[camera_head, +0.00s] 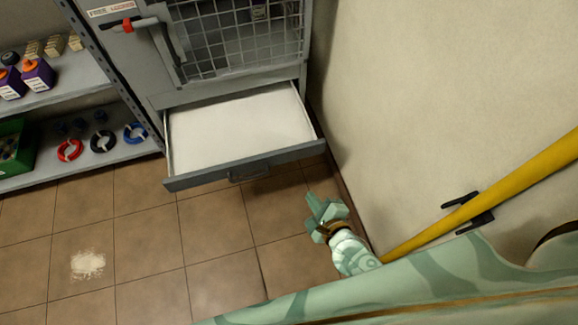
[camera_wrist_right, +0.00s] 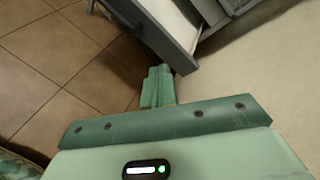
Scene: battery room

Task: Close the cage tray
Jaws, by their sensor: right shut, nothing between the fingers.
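The cage tray (camera_head: 240,118) is a shallow drawer with a pale inside, pulled out from under the grey mesh cage (camera_head: 240,40). Its grey front panel (camera_head: 244,167) has a dark handle (camera_head: 247,176) in the middle. My right gripper (camera_head: 318,203) is shut and empty, in front of the tray's right front corner and apart from it. In the right wrist view, the gripper fingers (camera_wrist_right: 158,82) are together, and the tray's front panel (camera_wrist_right: 150,32) lies just beyond them. My left gripper is not in view.
A pale wall (camera_head: 440,90) stands close on the right, with a yellow pole (camera_head: 500,190) on a black clip. Shelves (camera_head: 80,88) with purple boxes and coloured cable rings stand at the left. White powder (camera_head: 88,264) lies on the tiled floor, which is otherwise clear.

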